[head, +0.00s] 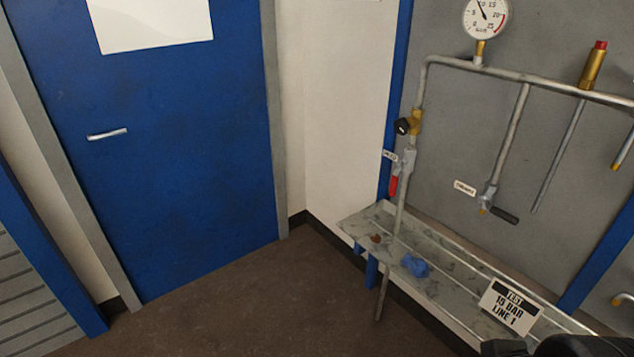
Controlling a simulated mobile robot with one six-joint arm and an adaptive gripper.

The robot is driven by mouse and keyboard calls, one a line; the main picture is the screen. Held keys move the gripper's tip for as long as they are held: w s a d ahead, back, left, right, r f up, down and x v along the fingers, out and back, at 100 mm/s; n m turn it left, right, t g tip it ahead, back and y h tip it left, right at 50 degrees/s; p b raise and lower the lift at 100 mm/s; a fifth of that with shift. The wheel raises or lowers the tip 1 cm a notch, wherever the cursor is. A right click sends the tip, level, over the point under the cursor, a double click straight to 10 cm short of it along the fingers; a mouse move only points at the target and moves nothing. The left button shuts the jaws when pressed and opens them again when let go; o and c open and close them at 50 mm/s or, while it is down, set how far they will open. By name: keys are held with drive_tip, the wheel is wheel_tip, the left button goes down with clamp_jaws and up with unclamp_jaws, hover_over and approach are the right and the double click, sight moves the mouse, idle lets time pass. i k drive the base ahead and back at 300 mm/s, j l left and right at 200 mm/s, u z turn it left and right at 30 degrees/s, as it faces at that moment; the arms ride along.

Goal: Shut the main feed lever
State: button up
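A red lever (393,186) hangs from a valve (408,162) on the vertical pipe at the left of the grey panel. It points down, roughly along the pipe. A small white tag (390,155) sits beside this valve, its lettering too small to read surely. A second lever, black (505,215), sticks out right and slightly down from a valve on the middle drop pipe, with another small tag (465,188). I cannot tell from the tags which lever is the main feed. My gripper's fingers do not show; only dark shapes cut the bottom right edge.
A black knob (402,126) sits above the red lever. A pressure gauge (486,17) tops the pipework. Brown floor (260,310) is clear before the blue door (180,140).

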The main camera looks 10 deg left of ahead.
sight(394, 184)
drive_tip(key=i+j+z, duration=0.1)
drive_tip(key=i+j, duration=0.25)
drive_tip(key=i, duration=0.15)
drive_tip(key=i+j+z, duration=0.15)
drive_tip(key=i+j, duration=0.2)
drive_tip(key=i, duration=0.1)
